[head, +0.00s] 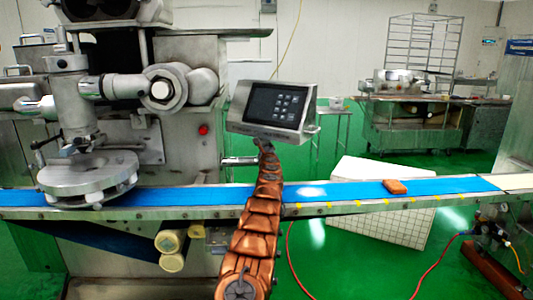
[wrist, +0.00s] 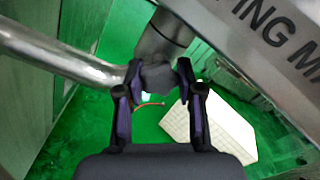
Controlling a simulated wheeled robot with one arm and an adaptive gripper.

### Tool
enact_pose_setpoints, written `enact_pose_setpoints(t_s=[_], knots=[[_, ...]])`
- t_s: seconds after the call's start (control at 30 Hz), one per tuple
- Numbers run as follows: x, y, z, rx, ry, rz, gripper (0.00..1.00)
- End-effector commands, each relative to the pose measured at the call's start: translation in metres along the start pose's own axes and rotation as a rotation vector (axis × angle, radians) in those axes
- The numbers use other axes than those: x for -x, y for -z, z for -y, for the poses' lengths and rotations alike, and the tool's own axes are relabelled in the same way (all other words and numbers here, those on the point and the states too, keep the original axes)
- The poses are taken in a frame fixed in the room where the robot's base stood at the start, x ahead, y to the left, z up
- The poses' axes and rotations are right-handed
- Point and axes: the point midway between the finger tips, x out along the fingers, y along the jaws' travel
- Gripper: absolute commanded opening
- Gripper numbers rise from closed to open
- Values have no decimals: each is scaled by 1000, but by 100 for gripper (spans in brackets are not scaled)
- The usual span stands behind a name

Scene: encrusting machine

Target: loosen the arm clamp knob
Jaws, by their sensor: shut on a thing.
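The arm clamp knob (wrist: 157,79) is a small dark grey knob in the wrist view. It sits at the lower end of a grey cylindrical joint (wrist: 163,40). My gripper (wrist: 157,73) has one fingertip on each side of the knob and is shut on it. A bare metal support tube (wrist: 60,54) runs in from the left towards the joint. In the head view, my copper-coloured arm rises to just below the control panel (head: 275,106). The knob cannot be made out there, and my gripper is mostly hidden by the arm.
The panel housing (wrist: 275,35) with large lettering is close on the right in the wrist view. A blue conveyor belt (head: 340,190) crosses behind my arm, with an orange-brown block (head: 395,187) on it. The machine body is at left.

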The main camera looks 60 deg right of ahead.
Motion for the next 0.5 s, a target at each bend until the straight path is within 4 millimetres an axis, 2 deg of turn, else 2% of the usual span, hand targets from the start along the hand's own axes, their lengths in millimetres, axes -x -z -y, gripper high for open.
enact_pose_setpoints(t_s=[0.5], knots=[[0,4,0,490,-2,-4,2]])
